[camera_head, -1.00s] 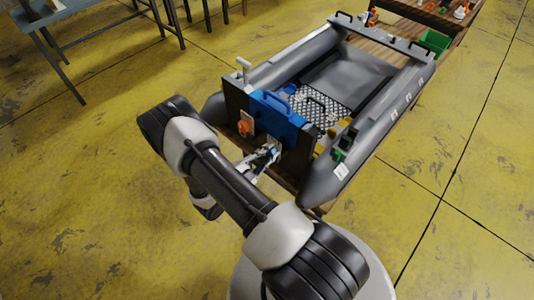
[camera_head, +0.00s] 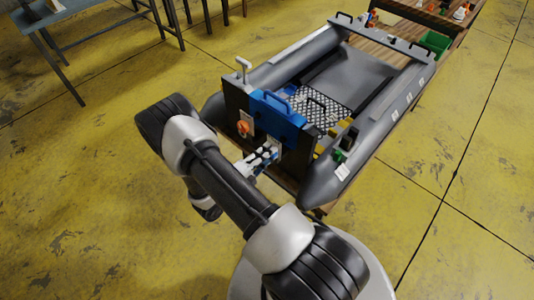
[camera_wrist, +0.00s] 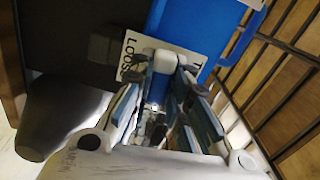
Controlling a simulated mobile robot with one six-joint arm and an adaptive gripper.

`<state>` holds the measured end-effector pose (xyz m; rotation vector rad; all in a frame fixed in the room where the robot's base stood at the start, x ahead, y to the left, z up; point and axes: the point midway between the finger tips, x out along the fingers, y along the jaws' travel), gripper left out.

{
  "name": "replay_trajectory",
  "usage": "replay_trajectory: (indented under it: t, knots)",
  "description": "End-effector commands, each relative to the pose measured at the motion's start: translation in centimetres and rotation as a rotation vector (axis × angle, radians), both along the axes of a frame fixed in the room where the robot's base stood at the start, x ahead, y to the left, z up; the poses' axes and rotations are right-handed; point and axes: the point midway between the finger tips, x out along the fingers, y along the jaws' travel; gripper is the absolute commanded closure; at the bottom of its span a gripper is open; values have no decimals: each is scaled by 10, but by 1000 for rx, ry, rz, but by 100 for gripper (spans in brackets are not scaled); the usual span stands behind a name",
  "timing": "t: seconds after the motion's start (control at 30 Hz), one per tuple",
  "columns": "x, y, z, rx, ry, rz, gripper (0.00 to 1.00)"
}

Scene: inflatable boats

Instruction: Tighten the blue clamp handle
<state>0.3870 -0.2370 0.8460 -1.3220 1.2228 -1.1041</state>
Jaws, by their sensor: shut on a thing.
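The blue clamp (camera_head: 277,117) sits over the dark transom board at the boat's near end. In the wrist view its blue body (camera_wrist: 195,25) fills the top, with a white label (camera_wrist: 128,58) reading "LOOSE" and a partly covered word starting with T. In the head view my gripper (camera_head: 264,157) is just below the clamp's near face, partly hidden by my arm. The handle's far side is hidden.
The grey inflatable boat (camera_head: 395,105) rests on a wooden pallet beyond the clamp. An orange knob (camera_head: 243,128) is left of the clamp on the transom. A green bin (camera_head: 434,42) is at the back right.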

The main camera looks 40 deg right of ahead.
Motion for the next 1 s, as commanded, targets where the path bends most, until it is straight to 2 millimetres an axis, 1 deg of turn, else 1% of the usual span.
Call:
replay_trajectory:
  t: [0.07,0.17,0.4,0.5,0.63,0.9,0.97,1.0]
  knots:
    - [0,0,0,1,-16,0,100]
    - [0,0,-1,9,-112,0,100]
    - [0,0,-1,37,-491,0,100]
    - [0,0,-1,48,-607,0,100]
    - [0,0,0,53,-671,0,100]
    - [0,0,0,53,-680,0,100]
    - [0,0,-1,56,-715,0,100]
    - [0,0,-1,59,-759,0,100]
